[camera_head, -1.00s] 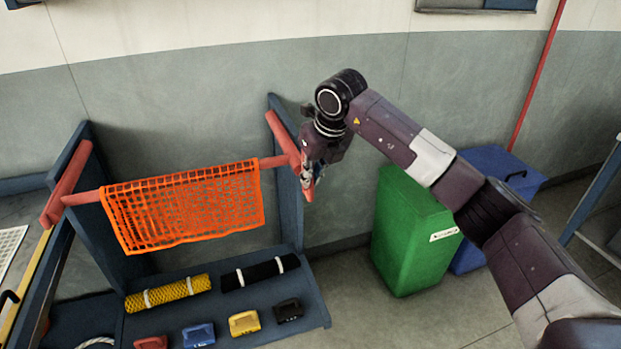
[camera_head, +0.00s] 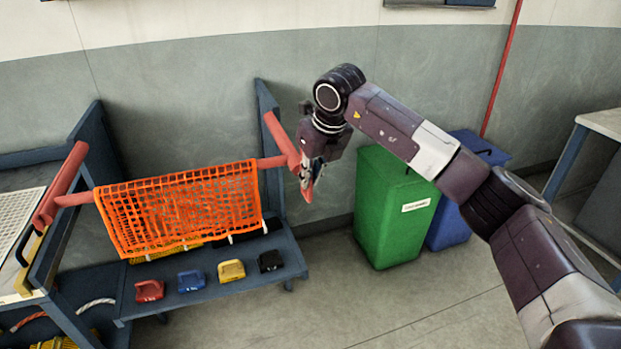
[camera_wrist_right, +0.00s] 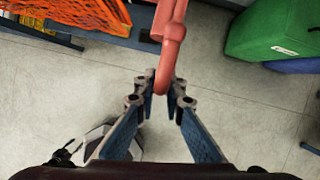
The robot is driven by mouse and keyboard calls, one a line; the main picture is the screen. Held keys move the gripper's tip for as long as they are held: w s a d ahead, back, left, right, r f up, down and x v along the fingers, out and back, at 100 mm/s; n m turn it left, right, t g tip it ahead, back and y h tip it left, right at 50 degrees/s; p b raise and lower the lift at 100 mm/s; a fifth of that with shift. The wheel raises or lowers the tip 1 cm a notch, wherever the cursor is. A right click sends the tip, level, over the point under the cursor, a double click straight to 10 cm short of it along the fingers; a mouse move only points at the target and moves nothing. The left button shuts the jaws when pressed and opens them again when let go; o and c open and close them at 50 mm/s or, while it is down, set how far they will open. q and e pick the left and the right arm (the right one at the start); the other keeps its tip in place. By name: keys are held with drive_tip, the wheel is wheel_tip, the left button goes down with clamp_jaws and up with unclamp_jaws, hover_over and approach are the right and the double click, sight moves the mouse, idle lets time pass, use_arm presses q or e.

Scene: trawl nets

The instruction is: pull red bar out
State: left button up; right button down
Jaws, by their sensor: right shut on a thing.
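The red bar (camera_head: 74,198) runs crosswise in front of the blue rack, with an orange net (camera_head: 180,210) draped over it. Thick red side pieces stand at its two ends, the left one (camera_head: 60,185) beside the left blue panel and the right one (camera_head: 278,135) beside the right panel. My right gripper (camera_head: 311,178) is shut on the near end of the right red side piece. In the right wrist view, that red end (camera_wrist_right: 163,78) lies between the fingers (camera_wrist_right: 160,88). My left gripper is not in view.
The rack shelf (camera_head: 215,283) holds red, blue, yellow and black handled blocks; the net largely hides the rolls behind. A green bin (camera_head: 385,225) and a blue bin (camera_head: 450,225) stand right of the rack. Floor (camera_head: 400,310) in front is clear. A table (camera_head: 603,122) stands far right.

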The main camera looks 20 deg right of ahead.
drive_tip(key=c, duration=2)
unclamp_jaws()
drive_tip(key=v, duration=1.2)
